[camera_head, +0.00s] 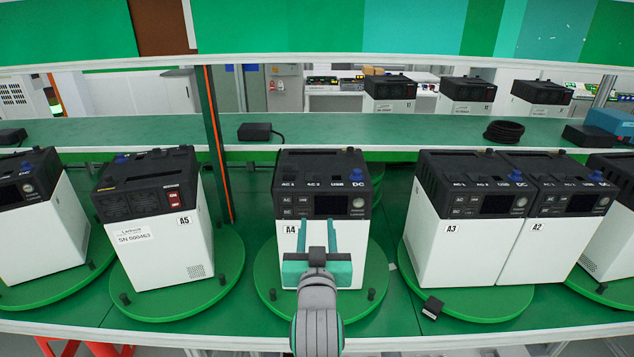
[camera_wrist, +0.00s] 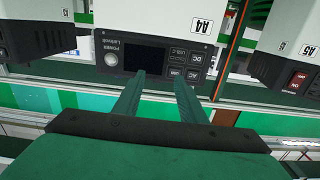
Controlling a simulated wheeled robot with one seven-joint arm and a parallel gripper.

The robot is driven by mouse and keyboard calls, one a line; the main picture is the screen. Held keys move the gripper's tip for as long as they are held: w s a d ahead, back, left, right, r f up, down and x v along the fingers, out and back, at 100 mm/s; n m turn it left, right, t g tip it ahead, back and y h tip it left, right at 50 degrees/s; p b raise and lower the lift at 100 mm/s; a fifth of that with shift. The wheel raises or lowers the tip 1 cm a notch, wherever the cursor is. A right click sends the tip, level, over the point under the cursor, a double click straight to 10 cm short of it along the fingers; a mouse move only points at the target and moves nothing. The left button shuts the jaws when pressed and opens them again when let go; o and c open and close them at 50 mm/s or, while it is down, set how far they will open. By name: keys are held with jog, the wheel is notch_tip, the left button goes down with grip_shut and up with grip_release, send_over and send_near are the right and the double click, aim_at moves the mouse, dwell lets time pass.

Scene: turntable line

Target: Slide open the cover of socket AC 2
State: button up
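The unit labelled A4 (camera_head: 319,210) stands upright on a round green turntable plate (camera_head: 265,270), a white box with a black top. Its top carries socket labels AC 1, AC 2, USB and DC; the AC 2 socket area (camera_head: 312,181) is dark, and I cannot tell whether its cover is shut. My gripper (camera_head: 317,222) is in front of A4's face, below the screen, with its two fingers apart and nothing between them. In the wrist view, which is upside down, the fingers point at the black front panel (camera_wrist: 157,62); the top sockets do not show there.
Unit A5 (camera_head: 165,235) stands to the left, with A3 (camera_head: 460,235) and A2 (camera_head: 558,235) to the right, on turntable plates. A green shelf (camera_head: 350,130) with a black adapter (camera_head: 259,132) runs behind. An orange-edged post (camera_head: 214,145) stands between A5 and A4.

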send_near(318, 175)
jog(key=w, duration=0.7)
jog(key=shift+w+a+f, duration=0.1)
jog(key=shift+w+a, duration=0.05)
jog(key=shift+w, duration=0.15)
grip_shut()
